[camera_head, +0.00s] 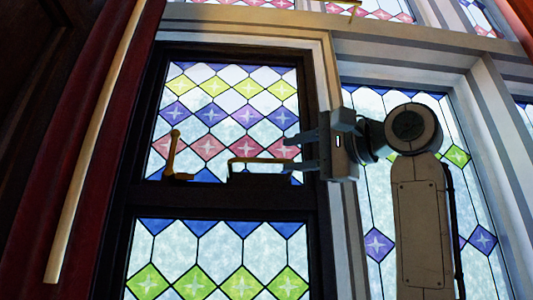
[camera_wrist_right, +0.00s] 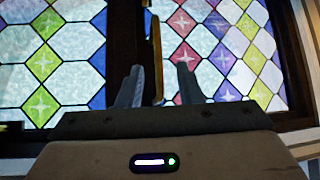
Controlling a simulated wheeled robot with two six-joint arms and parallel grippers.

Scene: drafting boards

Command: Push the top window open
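The top window (camera_head: 227,114) is a stained-glass pane in a dark frame, with purple, yellow and red diamonds. It looks shut, level with its frame. A brass bar handle (camera_head: 262,160) sits along its bottom rail. My right gripper (camera_head: 300,151) comes in from the right at the handle's right end, fingers apart. In the right wrist view my gripper (camera_wrist_right: 158,85) is open. The brass handle (camera_wrist_right: 156,50) shows between its fingers, close to the left one; contact cannot be told. My left gripper is not in view.
A brass latch lever (camera_head: 173,160) stands left of the handle. A lower stained-glass pane (camera_head: 218,260) lies below the dark rail. A red curtain (camera_head: 90,150) hangs at the left. A pale post (camera_head: 345,230) and another window (camera_head: 380,210) are to the right.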

